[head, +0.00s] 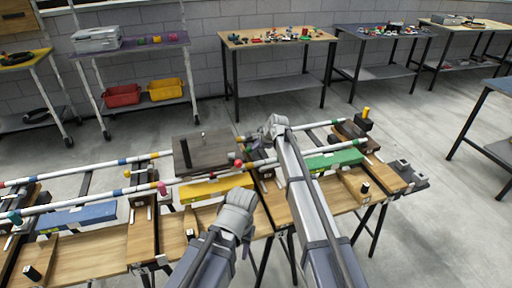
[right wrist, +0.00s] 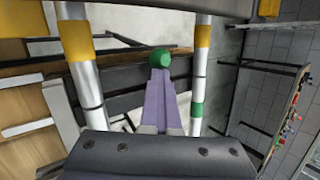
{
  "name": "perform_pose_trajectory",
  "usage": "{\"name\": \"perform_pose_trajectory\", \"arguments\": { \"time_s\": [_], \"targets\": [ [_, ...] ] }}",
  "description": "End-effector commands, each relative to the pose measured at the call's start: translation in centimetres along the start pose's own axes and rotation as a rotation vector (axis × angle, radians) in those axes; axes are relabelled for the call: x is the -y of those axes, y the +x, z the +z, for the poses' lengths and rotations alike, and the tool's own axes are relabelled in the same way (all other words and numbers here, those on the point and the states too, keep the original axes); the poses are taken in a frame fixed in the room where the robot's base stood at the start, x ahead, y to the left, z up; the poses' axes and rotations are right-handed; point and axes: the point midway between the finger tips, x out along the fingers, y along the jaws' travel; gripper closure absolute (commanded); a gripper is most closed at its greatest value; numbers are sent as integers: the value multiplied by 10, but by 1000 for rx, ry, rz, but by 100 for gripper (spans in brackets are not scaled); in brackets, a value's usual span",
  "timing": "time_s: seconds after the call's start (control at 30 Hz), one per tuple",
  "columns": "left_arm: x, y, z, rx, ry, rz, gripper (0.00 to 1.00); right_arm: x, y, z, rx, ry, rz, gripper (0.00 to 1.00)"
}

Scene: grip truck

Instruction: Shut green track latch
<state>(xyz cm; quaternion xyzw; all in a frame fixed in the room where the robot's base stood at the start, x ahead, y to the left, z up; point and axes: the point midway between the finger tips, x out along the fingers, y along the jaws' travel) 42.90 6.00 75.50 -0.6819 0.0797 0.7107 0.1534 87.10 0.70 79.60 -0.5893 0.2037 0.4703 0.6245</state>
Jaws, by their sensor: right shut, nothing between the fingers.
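A green round knob (right wrist: 160,60) shows in the right wrist view, between two pale rails. My right gripper (right wrist: 160,78) is shut, with nothing between its fingers. Its tips appear right at the knob; I cannot tell whether they touch it. In the head view my right gripper (head: 274,127) is over the far rail, right of a dark box-like block (head: 203,152). A green block (head: 334,160) lies along the track to its right. My left gripper (head: 238,204) is over the wooden bench, in front of a yellow block (head: 216,187); its fingers are hidden.
The wooden bench (head: 98,252) carries long white rails with coloured bands and a blue block (head: 76,217). A red knob (head: 239,163) is near the dark block. Tables with small parts (head: 277,38) stand along the back wall.

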Motion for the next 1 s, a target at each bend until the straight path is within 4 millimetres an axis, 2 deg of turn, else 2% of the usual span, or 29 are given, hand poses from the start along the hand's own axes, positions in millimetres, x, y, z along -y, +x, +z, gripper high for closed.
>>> {"name": "perform_pose_trajectory", "arguments": {
  "time_s": [0.43, 0.8, 1.0],
  "targets": [
    [0, 0, 0, 0, 0, 0, 50, -1, 1, 3, 5, -2, 6, 100],
    [0, -4, 0, 0, 0, 0, 50, 4, -5, -11, 3, 0, 4, 100],
    [0, -4, 0, 0, 0, 0, 50, 4, -6, -12, 3, -1, 3, 100]
  ]
}}
